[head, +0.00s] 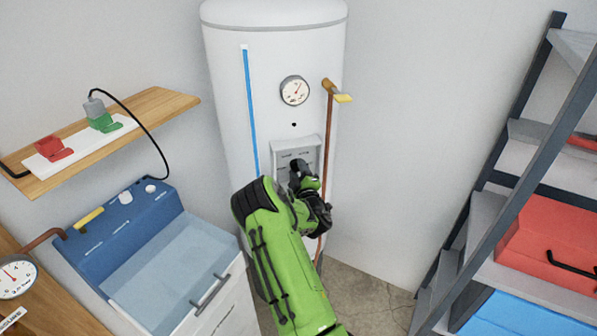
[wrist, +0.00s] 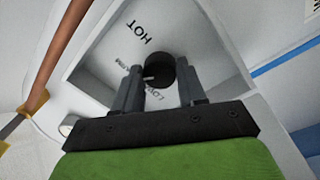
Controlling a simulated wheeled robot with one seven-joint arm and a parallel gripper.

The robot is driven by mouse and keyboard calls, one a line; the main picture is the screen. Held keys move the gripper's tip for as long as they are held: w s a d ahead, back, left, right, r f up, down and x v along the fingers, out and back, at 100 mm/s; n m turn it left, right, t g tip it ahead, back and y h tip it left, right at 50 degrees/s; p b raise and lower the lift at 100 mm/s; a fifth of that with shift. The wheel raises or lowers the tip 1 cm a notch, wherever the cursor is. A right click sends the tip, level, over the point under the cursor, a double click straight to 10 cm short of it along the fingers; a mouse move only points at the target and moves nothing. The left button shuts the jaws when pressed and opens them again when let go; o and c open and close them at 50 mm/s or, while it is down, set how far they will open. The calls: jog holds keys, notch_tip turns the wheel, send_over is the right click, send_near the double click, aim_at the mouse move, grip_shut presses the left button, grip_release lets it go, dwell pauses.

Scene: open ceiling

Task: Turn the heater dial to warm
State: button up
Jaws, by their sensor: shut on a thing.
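The heater (head: 220,110) is a tall white tank with a pale control panel (head: 310,140) on its front. In the wrist view the black round dial (wrist: 161,69) sits in the recessed panel (wrist: 105,70). The labels HOT, WARM and LOW show around it, with LOW partly hidden. My gripper (wrist: 157,85) is shut on the dial, one finger on each side. The dial's light pointer mark faces left, between the WARM and LOW labels; its exact setting is hard to tell. In the head view my gripper (head: 303,178) is at the panel and hides the dial.
A copper pipe (head: 329,125) with a yellow-handled valve runs beside the panel. A blue-topped washer (head: 175,265) and a wooden shelf (head: 165,100) stand left. A metal rack (head: 480,215) with red and blue boxes stands right.

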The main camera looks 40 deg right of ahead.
jog(key=shift+f+m, duration=0.1)
jog(key=shift+m, duration=0.3)
jog(key=o, duration=1.1)
jog(key=shift+c, duration=0.2)
jog(key=b+v, duration=0.3)
jog(key=v, duration=1.2)
jog(key=shift+s+a, duration=0.2)
jog(key=shift+s, duration=0.15)
